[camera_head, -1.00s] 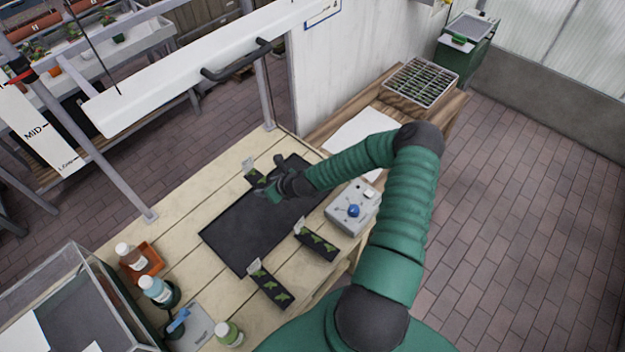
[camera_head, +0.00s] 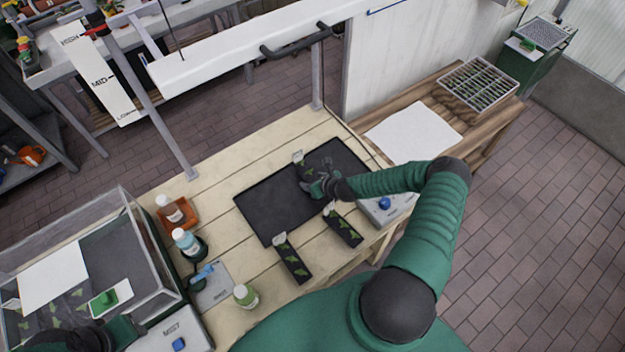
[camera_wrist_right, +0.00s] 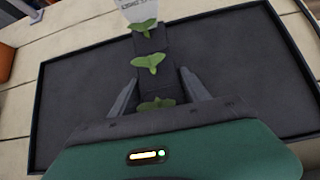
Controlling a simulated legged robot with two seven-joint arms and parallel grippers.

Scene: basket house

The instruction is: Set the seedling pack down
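A dark narrow seedling pack (camera_wrist_right: 151,64) with green seedlings and a white label sits between the fingers of my right gripper (camera_wrist_right: 160,84), which looks shut on it. In the head view my right gripper (camera_head: 312,183) holds this pack (camera_head: 301,169) over the black tray (camera_head: 262,217), close to its surface; contact with the tray is unclear. The pack's label end reaches the tray's far edge. Two similar packs (camera_head: 343,226) (camera_head: 292,260) lie on the wooden table in front of the tray. My left gripper (camera_head: 92,338) is partly visible at the lower left; its fingers are unclear.
A grey box with a blue knob (camera_head: 386,206) stands right of the tray, beside my forearm. Bottles (camera_head: 186,241), an orange dish (camera_head: 178,217) and a clear-walled case (camera_head: 150,247) are at the left. The tray's left part is empty. A white bar (camera_head: 230,52) hangs beyond the table.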

